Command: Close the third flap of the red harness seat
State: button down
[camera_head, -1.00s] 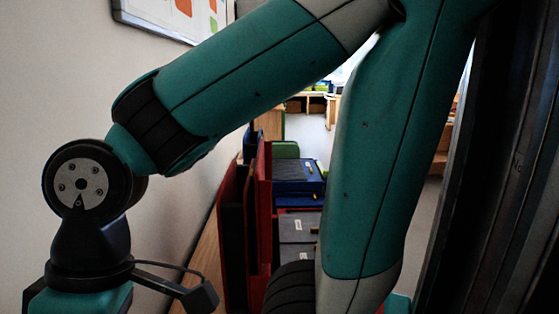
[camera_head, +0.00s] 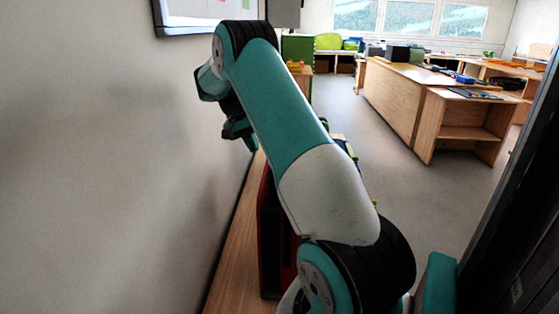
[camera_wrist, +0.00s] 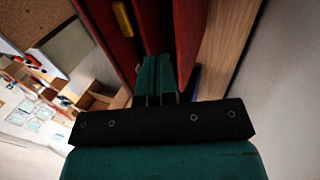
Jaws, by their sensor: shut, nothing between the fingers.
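The red harness seat (camera_head: 267,235) stands on a wooden bench against the left wall in the head view, mostly hidden behind my arm. I cannot tell which is the third flap. My gripper (camera_wrist: 158,66) is shut and empty, its green fingers pointing into the space between the red panels. Whether the fingertips touch a panel is unclear.
The wooden bench top (camera_head: 238,240) runs along the white wall (camera_head: 120,170). A yellow piece (camera_wrist: 123,18) sits on the left red panel's side. Open grey floor (camera_head: 390,200) and wooden cabinets (camera_head: 465,125) lie to the right. A whiteboard (camera_head: 190,15) hangs on the wall.

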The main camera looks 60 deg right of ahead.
jog(key=s+d+f+p, duration=0.4)
jog(key=s+f, duration=0.3)
jog(key=f, duration=0.2)
jog(key=shift+f, duration=0.2)
jog(key=shift+s, duration=0.15)
